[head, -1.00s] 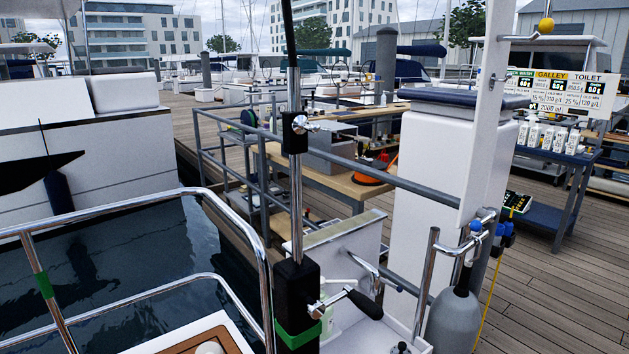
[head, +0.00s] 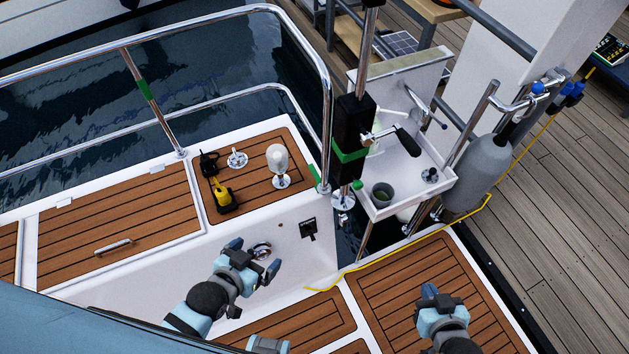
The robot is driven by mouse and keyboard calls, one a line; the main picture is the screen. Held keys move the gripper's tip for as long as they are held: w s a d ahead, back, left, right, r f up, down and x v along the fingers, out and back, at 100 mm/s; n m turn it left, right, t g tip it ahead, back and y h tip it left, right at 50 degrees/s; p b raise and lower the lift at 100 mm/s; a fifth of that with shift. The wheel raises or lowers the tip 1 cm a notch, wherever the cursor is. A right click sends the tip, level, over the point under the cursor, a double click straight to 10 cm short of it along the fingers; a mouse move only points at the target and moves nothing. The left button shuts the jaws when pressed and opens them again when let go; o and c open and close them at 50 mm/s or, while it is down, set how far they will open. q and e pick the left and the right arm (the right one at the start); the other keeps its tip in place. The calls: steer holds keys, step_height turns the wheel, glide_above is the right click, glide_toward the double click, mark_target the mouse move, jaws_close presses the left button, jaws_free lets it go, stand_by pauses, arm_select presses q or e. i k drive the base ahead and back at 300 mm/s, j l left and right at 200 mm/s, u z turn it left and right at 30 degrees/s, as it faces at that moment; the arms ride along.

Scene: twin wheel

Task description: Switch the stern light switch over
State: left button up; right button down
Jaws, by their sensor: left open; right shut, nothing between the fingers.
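A small black switch plate (head: 308,229) is mounted on the white side wall of the seat locker; it looks like the stern light switch, but its lever position is too small to tell. A white lamp (head: 278,162) stands on the teak locker top above it. My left gripper (head: 254,257) is open, left of and below the plate and apart from it. Its fingers are near a round metal fitting (head: 262,250) on the same wall; I cannot tell whether they touch it. My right gripper (head: 430,292) is shut and empty over the teak deck at lower right.
A chrome rail (head: 326,110) rises beside the locker. A white sink unit (head: 405,180) with a dark cup (head: 382,194) and a crank handle (head: 405,140) stands right of the wall. A yellow cable (head: 400,253) crosses the deck. A yellow-black device (head: 223,195) lies on the locker.

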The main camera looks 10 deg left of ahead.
mark_target(313, 238)
steer(key=l+u, duration=0.15)
steer(key=u, duration=0.3)
steer(key=l+u, duration=0.1)
steer(key=u, duration=0.3)
steer(key=k+l+u, duration=0.1)
steer(key=u, duration=0.35)
steer(key=k+u, duration=0.1)
steer(key=u, duration=0.3)
steer(key=k+l+u, duration=0.4)
steer(key=k, duration=0.3)
steer(key=k+l+u, duration=0.2)
steer(key=k, duration=0.2)
